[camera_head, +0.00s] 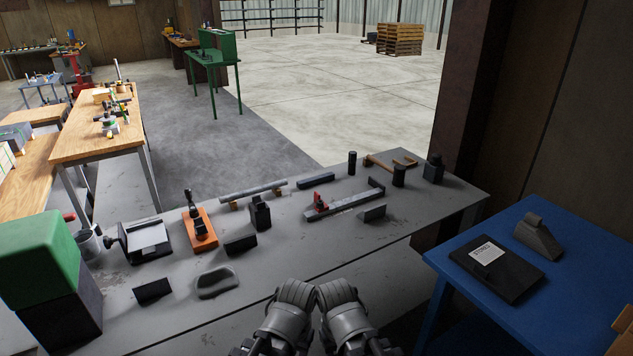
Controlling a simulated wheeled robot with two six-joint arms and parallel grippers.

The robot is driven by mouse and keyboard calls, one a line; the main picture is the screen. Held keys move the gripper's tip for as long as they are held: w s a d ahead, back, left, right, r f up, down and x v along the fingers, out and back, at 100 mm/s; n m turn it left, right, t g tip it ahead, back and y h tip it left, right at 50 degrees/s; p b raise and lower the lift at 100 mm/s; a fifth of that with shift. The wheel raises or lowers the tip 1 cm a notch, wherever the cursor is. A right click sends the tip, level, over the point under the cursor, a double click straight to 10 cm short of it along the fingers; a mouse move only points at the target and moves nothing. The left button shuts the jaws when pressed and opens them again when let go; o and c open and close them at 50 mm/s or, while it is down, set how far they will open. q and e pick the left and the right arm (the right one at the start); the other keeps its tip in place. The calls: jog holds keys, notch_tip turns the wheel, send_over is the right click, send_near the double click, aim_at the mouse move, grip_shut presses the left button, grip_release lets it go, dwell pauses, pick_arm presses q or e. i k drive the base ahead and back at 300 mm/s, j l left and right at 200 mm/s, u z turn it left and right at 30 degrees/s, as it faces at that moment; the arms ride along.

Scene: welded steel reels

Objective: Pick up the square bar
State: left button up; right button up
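A long grey bar (253,190) lies on two small brass-coloured supports (279,191) near the middle back of the grey steel table (330,262). A shorter dark square-edged bar (316,180) lies flat just to its right. At this size I cannot tell for sure which of the two is the square bar. My two grey arms show side by side at the bottom centre, over the table's front edge, well short of both bars. I see no gripper fingers on either arm. Nothing visible of my arms touches either bar.
A bar clamp (345,203) with a red part, a dark upright block (260,213), an orange-based tool (199,230) and several dark blocks crowd the table. A blue table (590,260) with a black binder (497,268) stands right. The table's front middle is clear.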

aim_at(327, 177)
jog(key=i+l+z, duration=0.1)
jog(key=i+z, duration=0.65)
jog(key=i, duration=0.15)
jog(key=i+j+z, duration=0.2)
jog(key=i+z, duration=0.15)
jog(key=i, duration=0.15)
